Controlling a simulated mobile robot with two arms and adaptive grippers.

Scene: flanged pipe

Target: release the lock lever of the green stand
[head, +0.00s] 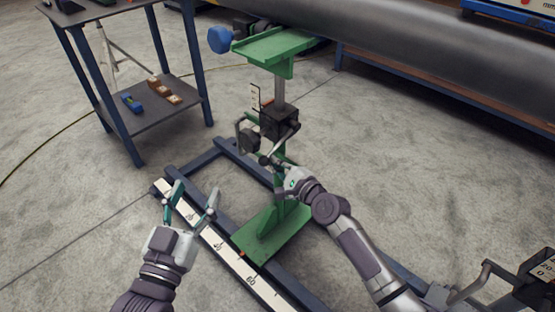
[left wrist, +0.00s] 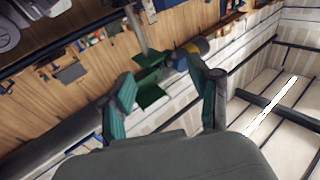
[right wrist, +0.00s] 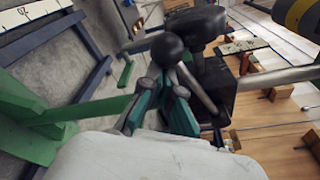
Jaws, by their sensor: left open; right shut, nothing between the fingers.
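The green stand (head: 278,200) rises from a green base plate to a green top plate (head: 275,46). A black clamp block (head: 279,121) sits on its post, with a black-knobbed lever beside it. In the right wrist view the lever's black ball knob (right wrist: 168,49) is just beyond my fingertips, and its metal rod (right wrist: 197,90) runs down to the right. My right gripper (head: 279,170) is shut and empty, close to the knob; contact cannot be told. It also shows in the right wrist view (right wrist: 165,95). My left gripper (head: 192,193) is open and empty, left of the stand.
A blue-framed rail with a white scale (head: 218,243) runs beneath the stand. A large grey pipe (head: 400,45) lies behind it. A blue hand knob (head: 220,40) juts from the stand's top. A dark table (head: 150,98) with small blocks stands at the left.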

